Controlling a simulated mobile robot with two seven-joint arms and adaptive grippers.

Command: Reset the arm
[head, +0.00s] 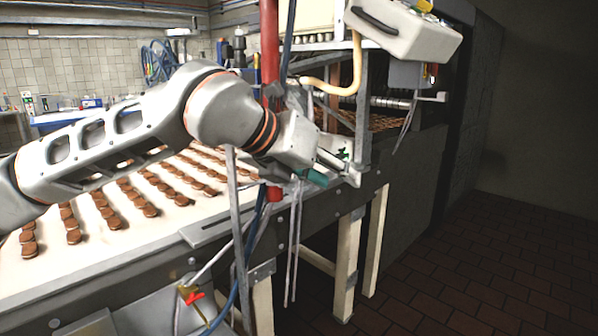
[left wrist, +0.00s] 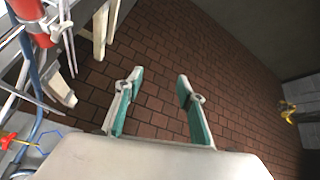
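My left arm (head: 115,140) reaches in from the left across the conveyor, above the rows of biscuits. My left gripper (head: 312,177) is at the conveyor's right edge, beside the red post (head: 270,60), and only part of its teal fingers shows there. In the left wrist view its two teal-lined fingers (left wrist: 160,76) stand apart with only brick floor (left wrist: 160,45) behind them, so it is open and empty. My right gripper is in neither view.
Several rows of brown biscuits (head: 103,207) lie on the pale conveyor belt (head: 110,245). A metal frame (head: 364,100) and a tilted white box (head: 405,32) stand close beyond the gripper. Blue hoses (head: 243,265) hang near the red post. Floor at the right (head: 480,285) is clear.

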